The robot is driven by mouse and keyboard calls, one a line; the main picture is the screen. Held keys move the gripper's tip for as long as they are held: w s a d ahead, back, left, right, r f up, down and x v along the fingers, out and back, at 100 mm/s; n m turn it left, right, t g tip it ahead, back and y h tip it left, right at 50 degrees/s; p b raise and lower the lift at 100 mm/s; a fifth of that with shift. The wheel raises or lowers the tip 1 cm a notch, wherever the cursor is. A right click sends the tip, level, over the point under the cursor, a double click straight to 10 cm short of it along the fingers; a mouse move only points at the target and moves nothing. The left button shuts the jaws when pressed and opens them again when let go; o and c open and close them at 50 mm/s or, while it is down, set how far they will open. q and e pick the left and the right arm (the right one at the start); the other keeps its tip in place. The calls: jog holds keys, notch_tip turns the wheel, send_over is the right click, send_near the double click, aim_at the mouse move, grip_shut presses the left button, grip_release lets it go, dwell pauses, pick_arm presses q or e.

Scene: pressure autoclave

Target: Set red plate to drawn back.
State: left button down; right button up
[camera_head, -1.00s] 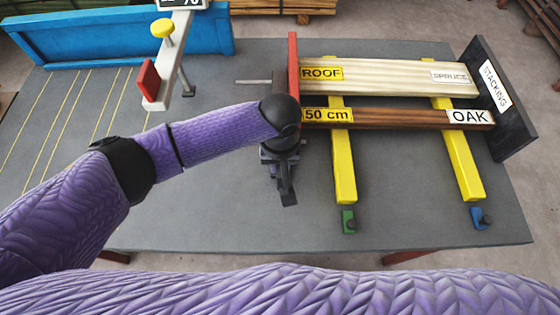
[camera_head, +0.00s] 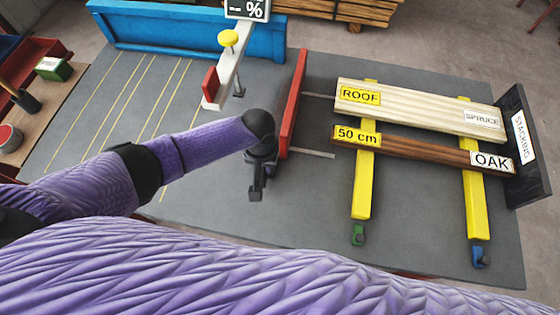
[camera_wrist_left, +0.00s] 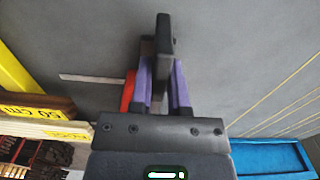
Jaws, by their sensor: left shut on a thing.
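The red plate (camera_head: 291,105) stands upright on the grey table, left of the boards and clear of their ends. Two thin metal rods reach from its right side toward the boards. My left gripper (camera_head: 261,165) is at the left of the plate's near end. In the left wrist view my left gripper (camera_wrist_left: 165,90) is shut on a dark handle (camera_wrist_left: 164,38), with the red plate (camera_wrist_left: 128,92) just to the left of the fingers. My wrist hides part of the handle in the head view. My right gripper is not in view.
A pale spruce board (camera_head: 420,107) and a brown oak board (camera_head: 425,149) lie across two yellow bars (camera_head: 363,190). A black stacking plate (camera_head: 520,145) closes their right end. Bare table lies left and in front.

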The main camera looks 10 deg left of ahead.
pick_arm(q)
jog(key=shift+w+a, duration=0.1)
jog(key=shift+a, duration=0.1)
jog(key=c, duration=0.6)
grip_release()
jog(key=shift+a, duration=0.15)
jog(key=shift+r, duration=0.25)
notch_tip(320, 180, up, 9)
jog(key=p, duration=0.4)
jog(key=shift+r, duration=0.25)
jog(key=shift+f, duration=0.1)
